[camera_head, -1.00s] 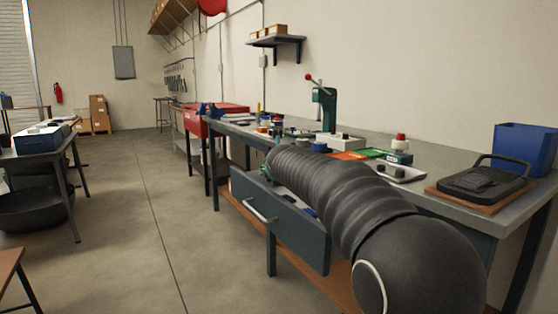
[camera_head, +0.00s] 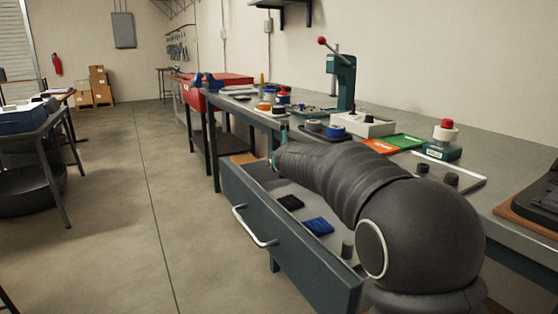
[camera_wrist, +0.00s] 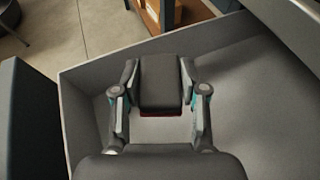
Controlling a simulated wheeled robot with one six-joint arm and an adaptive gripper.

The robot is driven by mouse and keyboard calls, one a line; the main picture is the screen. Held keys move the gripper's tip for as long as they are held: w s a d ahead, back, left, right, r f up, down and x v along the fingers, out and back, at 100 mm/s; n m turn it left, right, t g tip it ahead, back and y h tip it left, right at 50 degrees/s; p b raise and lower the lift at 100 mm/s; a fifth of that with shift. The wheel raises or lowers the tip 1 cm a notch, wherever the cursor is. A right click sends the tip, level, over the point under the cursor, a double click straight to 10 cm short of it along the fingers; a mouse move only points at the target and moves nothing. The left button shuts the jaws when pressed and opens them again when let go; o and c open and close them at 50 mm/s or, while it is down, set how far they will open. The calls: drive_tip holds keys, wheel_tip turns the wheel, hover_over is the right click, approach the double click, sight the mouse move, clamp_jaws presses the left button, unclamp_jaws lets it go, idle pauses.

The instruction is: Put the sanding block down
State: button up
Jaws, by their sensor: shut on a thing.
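In the wrist view my gripper (camera_wrist: 160,92) is shut on a dark grey block with a red lower edge, the sanding block (camera_wrist: 160,82). The fingers press on its left and right sides. The block is inside the walls of a grey open drawer (camera_wrist: 95,72); whether it touches the drawer floor I cannot tell. In the head view the drawer (camera_head: 285,245) stands pulled out from under the workbench. My arm hides the sanding block and most of the gripper there.
The drawer also holds a black item (camera_head: 290,202), a blue item (camera_head: 318,226) and a dark cylinder (camera_head: 347,247). The workbench (camera_head: 470,157) above carries tools, a green press (camera_head: 341,80) and coloured trays. Floor (camera_head: 110,220) left of the drawer is clear.

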sight(280, 190)
drive_tip(key=shift+d+f+b, duration=0.15)
drive_tip(key=shift+f+b, duration=0.35)
drive_tip(key=shift+f, duration=0.35)
wheel_tip(280, 190, down, 5)
drive_tip(key=b, duration=0.5)
drive_tip(key=shift+r, duration=0.15)
drive_tip(key=shift+f, duration=0.3)
